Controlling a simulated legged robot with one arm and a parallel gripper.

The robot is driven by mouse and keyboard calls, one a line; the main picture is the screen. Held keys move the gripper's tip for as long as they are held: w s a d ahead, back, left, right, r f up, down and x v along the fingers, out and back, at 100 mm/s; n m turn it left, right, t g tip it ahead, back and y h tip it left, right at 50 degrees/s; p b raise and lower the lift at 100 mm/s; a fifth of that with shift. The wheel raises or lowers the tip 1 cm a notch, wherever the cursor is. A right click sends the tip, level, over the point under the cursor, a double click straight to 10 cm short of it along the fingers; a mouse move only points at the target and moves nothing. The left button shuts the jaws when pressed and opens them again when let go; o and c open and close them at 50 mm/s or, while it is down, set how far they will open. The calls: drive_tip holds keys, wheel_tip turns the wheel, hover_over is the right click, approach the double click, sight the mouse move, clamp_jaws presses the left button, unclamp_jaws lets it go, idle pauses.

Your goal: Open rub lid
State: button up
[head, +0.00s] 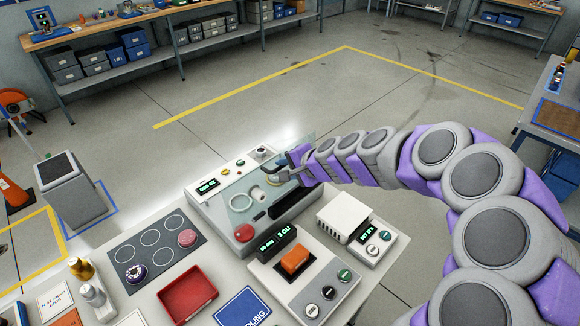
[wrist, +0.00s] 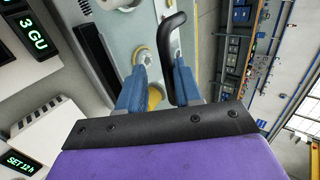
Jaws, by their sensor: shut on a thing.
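The rub machine (head: 216,222) stands on the table in the middle of the head view. A pale see-through panel, seemingly its lid (head: 303,143), shows faintly beside my gripper; its angle is hard to tell. White round parts (head: 257,193) show inside the machine. My gripper (head: 288,170) is at the machine's far right edge, partly hidden by my arm.
A red button (head: 244,233) is on the machine's front. A control box with an orange switch (head: 295,261) and a white timer box (head: 344,212) stand nearby. A red tray (head: 188,295) is at the front left. The floor behind is clear.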

drive_tip(key=shift+o, duration=1.1)
drive_tip(key=shift+a+f, duration=0.15)
drive_tip(key=shift+a, duration=0.05)
drive_tip(key=shift+d+r, duration=0.1)
drive_tip(key=shift+r, duration=0.1)
drive_tip(key=p+v, duration=0.3)
drive_tip(key=v, duration=1.4)
drive_tip(key=shift+s, duration=0.1)
drive_tip(key=shift+c, duration=0.2)
